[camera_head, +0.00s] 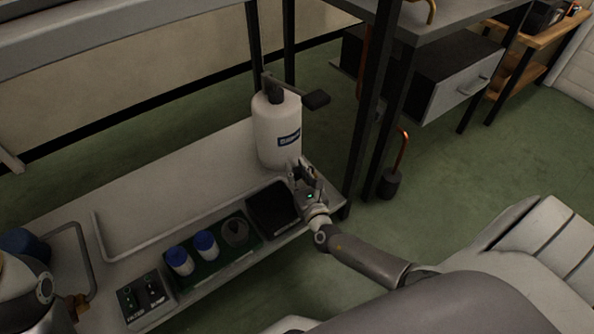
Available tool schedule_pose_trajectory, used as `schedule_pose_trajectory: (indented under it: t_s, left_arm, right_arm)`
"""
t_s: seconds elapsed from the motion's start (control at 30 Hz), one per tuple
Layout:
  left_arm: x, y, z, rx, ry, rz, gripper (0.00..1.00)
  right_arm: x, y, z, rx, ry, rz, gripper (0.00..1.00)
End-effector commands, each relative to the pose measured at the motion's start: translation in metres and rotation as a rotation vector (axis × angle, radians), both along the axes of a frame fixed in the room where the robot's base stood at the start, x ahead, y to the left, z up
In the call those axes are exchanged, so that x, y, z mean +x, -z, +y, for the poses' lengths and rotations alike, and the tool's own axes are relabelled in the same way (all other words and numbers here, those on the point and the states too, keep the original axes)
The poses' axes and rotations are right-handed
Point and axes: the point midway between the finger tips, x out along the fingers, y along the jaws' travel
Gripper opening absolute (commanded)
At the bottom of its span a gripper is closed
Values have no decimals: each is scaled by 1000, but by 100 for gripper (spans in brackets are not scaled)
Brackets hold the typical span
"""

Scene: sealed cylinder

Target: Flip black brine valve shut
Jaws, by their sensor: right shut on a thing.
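A white cylinder (276,143) with a dark label stands upright at the back right of the low bench. My right gripper (303,167) is low at the cylinder's right side, well below that lever. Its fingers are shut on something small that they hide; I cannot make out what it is. Part of my left arm shows at the lower left, but its gripper is not in view.
On the bench (170,180), a black tray (273,208) lies in front of the cylinder. A green tray (208,268) holds two blue-capped jars (205,243) and a grey round item (236,232). A switch box (148,298) stands at the front left. Dark frame posts (370,110) rise right of the cylinder.

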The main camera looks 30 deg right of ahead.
Motion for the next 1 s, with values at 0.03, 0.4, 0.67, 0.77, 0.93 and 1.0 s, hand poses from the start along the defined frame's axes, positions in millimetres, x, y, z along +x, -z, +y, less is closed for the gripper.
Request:
schedule_pose_trajectory:
  t_s: [0.03,0.4,0.67,0.77,0.93,1.0]
  left_arm:
    - [0,0,0,0,0,0,40]
    - [0,0,0,0,1,1,40]
    - [0,-1,0,2,-1,-1,40]
    - [0,-1,0,2,-1,-1,40]
    - [0,0,0,1,-1,0,40]
    - [0,0,0,1,0,0,40]
  right_arm:
    - [2,-2,0,0,-1,-4,0]
    - [1,-1,0,0,-1,-2,46]
    - [-5,0,1,0,-2,0,46]
    - [-18,0,4,-1,-3,1,46]
    - [-54,0,11,0,-3,1,46]
    - [-69,0,14,1,-3,2,46]
